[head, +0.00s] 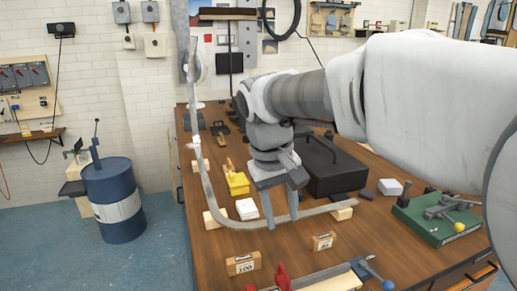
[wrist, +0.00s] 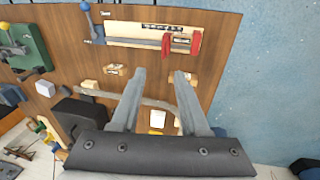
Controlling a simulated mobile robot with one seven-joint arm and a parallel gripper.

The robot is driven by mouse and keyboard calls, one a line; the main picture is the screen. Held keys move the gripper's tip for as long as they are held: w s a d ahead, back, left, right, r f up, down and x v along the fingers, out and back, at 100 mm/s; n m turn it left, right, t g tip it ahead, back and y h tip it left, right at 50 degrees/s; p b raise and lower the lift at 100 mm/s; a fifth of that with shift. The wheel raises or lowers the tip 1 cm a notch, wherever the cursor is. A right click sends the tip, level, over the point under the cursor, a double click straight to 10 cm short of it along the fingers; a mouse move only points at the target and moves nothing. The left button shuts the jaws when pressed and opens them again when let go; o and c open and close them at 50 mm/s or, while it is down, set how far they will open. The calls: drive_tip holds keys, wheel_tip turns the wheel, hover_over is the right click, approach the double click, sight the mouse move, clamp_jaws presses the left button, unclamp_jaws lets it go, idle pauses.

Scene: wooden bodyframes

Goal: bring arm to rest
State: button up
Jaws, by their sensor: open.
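My arm (head: 390,85) reaches in from the right of the head view and bends down over the wooden workbench (head: 390,245). My gripper (head: 281,218) points down above the bench, its two fingers apart with nothing between them. In the wrist view my gripper (wrist: 160,76) also shows open and empty. In the wrist view the bar (wrist: 155,103) crosses between the fingers, lower down. I cannot tell whether they touch it.
A black case (head: 335,170) lies right of my gripper, with a green base holding a small vise (head: 440,220) farther right. A yellow box (head: 237,183), a white block (head: 247,208) and labelled wooden blocks (head: 243,263) are near. A blue drum (head: 115,200) stands on the floor at left.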

drive_tip(key=s+d+f+m+t+y, duration=0.1)
drive_tip(key=s+d+t, duration=0.1)
drive_tip(key=s+d, duration=0.2)
drive_tip(key=s+d+f+m+t, duration=0.2)
drive_tip(key=s+d, duration=0.3)
drive_tip(key=s, duration=0.6)
drive_tip(key=shift+y, duration=0.4)
drive_tip(key=shift+d, duration=0.2)
idle(0.7)
